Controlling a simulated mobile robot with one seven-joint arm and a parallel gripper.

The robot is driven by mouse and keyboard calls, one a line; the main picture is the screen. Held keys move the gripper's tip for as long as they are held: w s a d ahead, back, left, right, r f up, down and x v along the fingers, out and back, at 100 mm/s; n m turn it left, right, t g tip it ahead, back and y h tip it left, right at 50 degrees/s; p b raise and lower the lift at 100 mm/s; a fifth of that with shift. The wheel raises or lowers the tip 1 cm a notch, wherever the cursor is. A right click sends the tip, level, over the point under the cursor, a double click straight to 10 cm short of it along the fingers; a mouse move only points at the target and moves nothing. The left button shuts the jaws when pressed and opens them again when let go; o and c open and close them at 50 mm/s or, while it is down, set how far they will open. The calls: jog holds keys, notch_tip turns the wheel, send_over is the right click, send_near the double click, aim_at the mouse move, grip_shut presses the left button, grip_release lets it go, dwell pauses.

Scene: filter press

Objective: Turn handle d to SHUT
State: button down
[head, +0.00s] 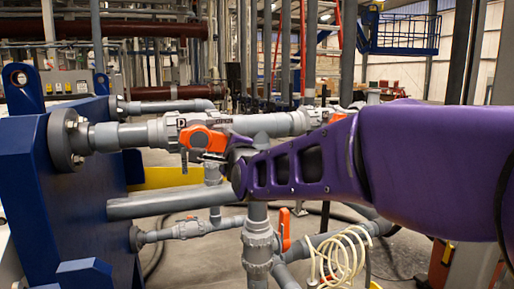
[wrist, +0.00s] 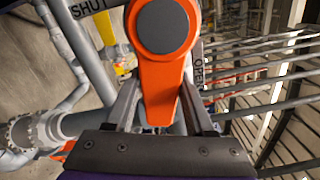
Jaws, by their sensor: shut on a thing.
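Handle d (head: 203,138) is an orange lever on the grey valve marked D, on the upper pipe in the head view. In the wrist view the lever (wrist: 162,85) has a round grey hub at the top, and its arm points down between my fingers. My gripper (head: 213,157) is shut on the lever's arm, with one finger on each side (wrist: 158,102). The SHUT label (wrist: 90,8) is at the upper left of the wrist view. The OPEN label (wrist: 199,72) is just right of the lever, beside the right finger.
A blue press frame (head: 75,185) stands at the left. Grey pipes run below the valve, with another orange handle (head: 285,230) on a lower pipe. A coiled cream hose (head: 342,255) hangs at the lower right. Another orange handle (head: 338,115) is partly behind my arm.

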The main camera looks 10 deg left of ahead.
jog(key=shift+s+a+f+m+b, duration=0.1)
jog(key=shift+a+f+m+b, duration=0.05)
jog(key=shift+f+m+b, duration=0.4)
jog(key=shift+s+a+f+m+b, duration=0.15)
jog(key=shift+f+m+b, duration=0.25)
jog(key=shift+b, duration=0.2)
jog(key=shift+s+a+f+m, duration=0.1)
jog(key=shift+a+f+m, duration=0.15)
jog(key=shift+m, duration=0.7)
jog(key=s+a+m, duration=0.1)
jog(key=m, duration=0.2)
jog(key=s+a+f+m, duration=0.1)
jog(key=a+m, duration=0.1)
jog(key=m, duration=0.2)
jog(key=a+f+m, duration=0.1)
jog(key=m, duration=0.3)
jog(key=shift+s+a+f, duration=0.1)
jog(key=shift+s+a, duration=0.15)
jog(key=shift+s, duration=0.15)
jog(key=shift+c, duration=1.2)
grip_release()
jog(key=shift+a, duration=0.1)
jog(key=v, duration=0.7)
jog(key=shift+d+r, duration=0.2)
jog(key=shift+r, duration=0.1)
